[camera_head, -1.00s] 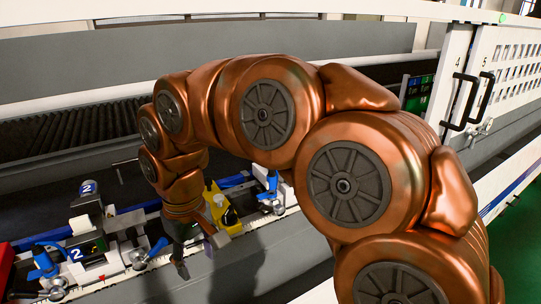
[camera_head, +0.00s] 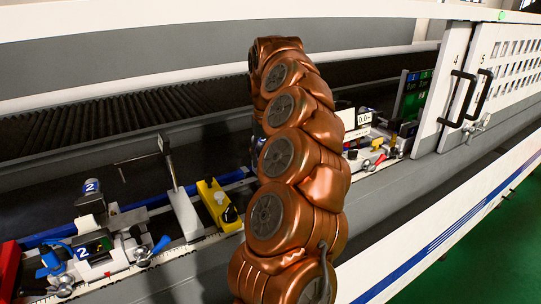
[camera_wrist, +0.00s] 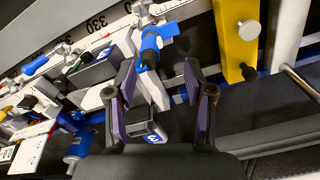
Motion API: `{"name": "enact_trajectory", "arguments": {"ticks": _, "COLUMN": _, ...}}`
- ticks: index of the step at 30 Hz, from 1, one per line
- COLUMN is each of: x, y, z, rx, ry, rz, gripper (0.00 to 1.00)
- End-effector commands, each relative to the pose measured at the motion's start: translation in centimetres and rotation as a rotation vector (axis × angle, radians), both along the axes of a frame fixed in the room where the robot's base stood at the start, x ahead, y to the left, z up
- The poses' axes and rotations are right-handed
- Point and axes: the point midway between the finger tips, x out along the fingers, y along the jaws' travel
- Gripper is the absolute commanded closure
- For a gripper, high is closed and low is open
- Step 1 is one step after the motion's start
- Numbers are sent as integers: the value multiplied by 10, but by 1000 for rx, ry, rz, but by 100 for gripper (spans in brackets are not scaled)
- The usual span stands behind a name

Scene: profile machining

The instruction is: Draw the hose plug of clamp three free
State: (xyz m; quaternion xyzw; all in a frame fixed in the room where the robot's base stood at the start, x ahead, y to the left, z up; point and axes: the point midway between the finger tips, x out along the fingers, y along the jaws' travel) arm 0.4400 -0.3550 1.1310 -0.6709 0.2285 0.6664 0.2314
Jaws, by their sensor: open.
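My gripper (camera_wrist: 159,80) is open in the wrist view, with its two dark fingers apart and nothing gripped. Clamp three shows there as a pale body with a dark block carrying a blue label "3" (camera_wrist: 153,137), low between the finger bases. In the head view my arm covers clamp three and my gripper.
A yellow block with a round knob (camera_head: 219,203) stands left of my arm; its yellow post shows in the wrist view (camera_wrist: 235,40). Clamp two (camera_head: 95,247) sits at the left. A white door (camera_head: 455,85) with black handles is at the right.

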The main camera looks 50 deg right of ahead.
Motion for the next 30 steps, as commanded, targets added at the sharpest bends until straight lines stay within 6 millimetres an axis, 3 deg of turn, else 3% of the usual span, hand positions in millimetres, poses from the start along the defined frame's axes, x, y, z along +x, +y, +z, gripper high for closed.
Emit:
{"name": "enact_trajectory", "arguments": {"ticks": 3, "x": -5, "y": -11, "z": -3, "rx": 0, "ry": 8, "rz": -33, "gripper": 47}}
{"name": "enact_trajectory", "arguments": {"ticks": 10, "x": -6, "y": -14, "z": -14, "rx": -1, "ry": 8, "rz": -39, "gripper": 47}}
{"name": "enact_trajectory", "arguments": {"ticks": 24, "x": -6, "y": -13, "z": -66, "rx": 0, "ry": 8, "rz": -37, "gripper": 47}}
{"name": "enact_trajectory", "arguments": {"ticks": 30, "x": -6, "y": -12, "z": -78, "rx": 0, "ry": 9, "rz": -37, "gripper": 47}}
